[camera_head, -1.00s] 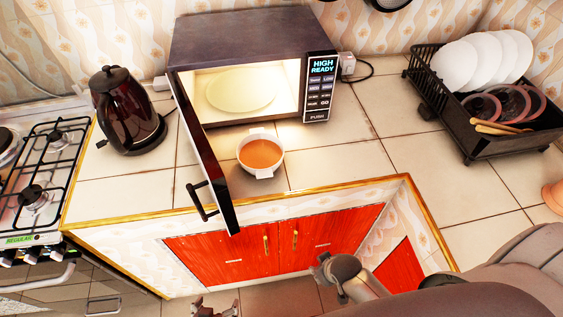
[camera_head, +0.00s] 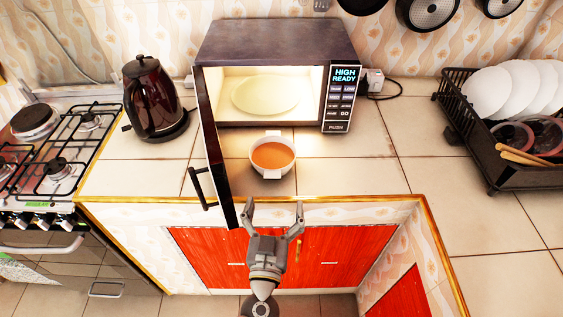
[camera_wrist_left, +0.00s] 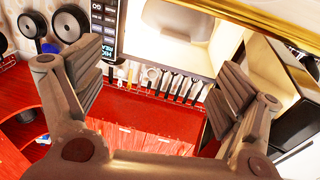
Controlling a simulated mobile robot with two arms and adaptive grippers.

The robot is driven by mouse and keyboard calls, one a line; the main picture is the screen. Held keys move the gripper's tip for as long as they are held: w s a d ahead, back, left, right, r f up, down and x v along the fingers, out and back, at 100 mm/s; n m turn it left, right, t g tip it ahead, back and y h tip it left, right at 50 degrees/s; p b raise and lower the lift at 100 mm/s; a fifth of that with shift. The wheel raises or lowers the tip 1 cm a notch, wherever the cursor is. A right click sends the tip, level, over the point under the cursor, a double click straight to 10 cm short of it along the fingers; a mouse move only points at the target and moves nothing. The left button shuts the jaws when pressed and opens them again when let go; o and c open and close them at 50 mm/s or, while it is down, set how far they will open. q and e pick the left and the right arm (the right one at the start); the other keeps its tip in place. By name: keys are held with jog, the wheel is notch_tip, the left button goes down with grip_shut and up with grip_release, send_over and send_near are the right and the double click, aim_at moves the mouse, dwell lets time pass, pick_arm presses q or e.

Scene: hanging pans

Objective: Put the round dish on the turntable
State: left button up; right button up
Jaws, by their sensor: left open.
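The round dish (camera_head: 272,157) is a white bowl with two tab handles and orange contents. It stands upright on the counter, just in front of the open microwave (camera_head: 275,45). The turntable (camera_head: 265,95) is the pale round plate inside the lit microwave, and nothing is on it. My left gripper (camera_head: 274,208) is at the counter's front edge, below the dish in the head view. Its fingers are spread and empty, apart from the dish. The left wrist view also shows the open fingers (camera_wrist_left: 160,85). My right gripper is not in view.
The open microwave door (camera_head: 216,165) with its black handle projects left of the dish. A dark kettle (camera_head: 153,100) and a gas stove (camera_head: 60,150) are farther left. A dish rack (camera_head: 510,150) stands right. The counter right of the dish is clear.

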aim_at(272, 174)
pick_arm(q)
jog(key=w, duration=0.1)
jog(key=w+y, duration=0.1)
jog(key=w, duration=0.1)
jog(key=w+f+n+y, duration=0.1)
jog(key=w, duration=0.1)
jog(key=shift+w+a+f+g, duration=0.1)
jog(key=shift+a+g, duration=0.2)
jog(key=shift+a, duration=0.05)
jog(key=shift+w+r, duration=0.2)
jog(key=shift+w, duration=2.5)
jog(key=shift+r, duration=0.1)
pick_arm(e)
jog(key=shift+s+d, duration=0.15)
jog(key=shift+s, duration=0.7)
pick_arm(q)
jog(key=shift+c, duration=0.4)
